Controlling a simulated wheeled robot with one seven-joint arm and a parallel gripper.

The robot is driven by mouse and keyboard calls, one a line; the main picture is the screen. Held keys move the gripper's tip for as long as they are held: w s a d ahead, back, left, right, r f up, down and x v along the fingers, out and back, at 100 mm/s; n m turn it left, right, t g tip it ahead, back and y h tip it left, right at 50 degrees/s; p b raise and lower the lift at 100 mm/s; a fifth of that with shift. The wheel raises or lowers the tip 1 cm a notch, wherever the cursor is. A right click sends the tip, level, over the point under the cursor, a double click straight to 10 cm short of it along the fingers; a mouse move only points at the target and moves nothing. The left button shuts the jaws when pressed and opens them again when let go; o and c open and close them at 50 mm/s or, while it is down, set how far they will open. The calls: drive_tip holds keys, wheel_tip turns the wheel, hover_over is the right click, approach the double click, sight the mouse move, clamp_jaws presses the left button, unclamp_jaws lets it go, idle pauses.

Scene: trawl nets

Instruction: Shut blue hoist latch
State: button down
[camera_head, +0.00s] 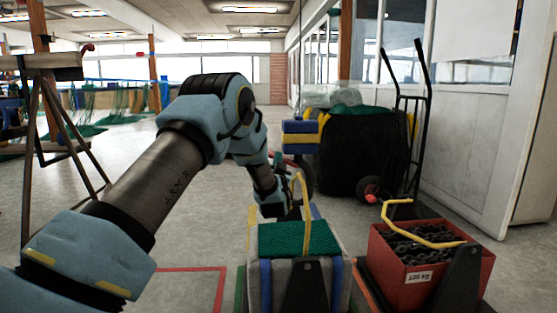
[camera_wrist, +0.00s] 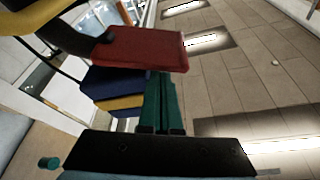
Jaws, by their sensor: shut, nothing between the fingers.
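In the wrist view the blue and yellow block (camera_wrist: 115,84) is beside a flat red plate (camera_wrist: 140,47) with a dark round knob. I cannot tell for certain which part is the latch. My gripper (camera_wrist: 160,76) shows green fingers, shut and empty, pointing upward with their tips at the red plate's lower edge. Whether they touch it is unclear. In the head view my forearm partly hides the fingers.
Below the hoist block stands a grey and blue container (camera_head: 340,270) with green netting (camera_head: 285,238) and a yellow handle. A red crate (camera_head: 400,275) of chain is to its right. A black bin (camera_head: 350,160) and hand truck (camera_head: 428,110) stand behind.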

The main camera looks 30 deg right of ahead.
drive_tip(key=shift+a+f+n+y+b, duration=0.15)
drive_tip(key=shift+f+n+y+b, duration=0.2)
drive_tip(key=shift+n, duration=0.25)
wheel_tip(320, 180, down, 8)
drive_tip(key=d+n+t+y+b, duration=0.1)
drive_tip(key=n+t+y+b, duration=0.1)
drive_tip(key=n+y+b, duration=0.3)
drive_tip(key=shift+s+f+n+b, duration=0.25)
drive_tip(key=shift+n+b, duration=1.45)
drive_tip(key=shift+n, duration=1.8)
drive_tip(key=shift+d, duration=0.15)
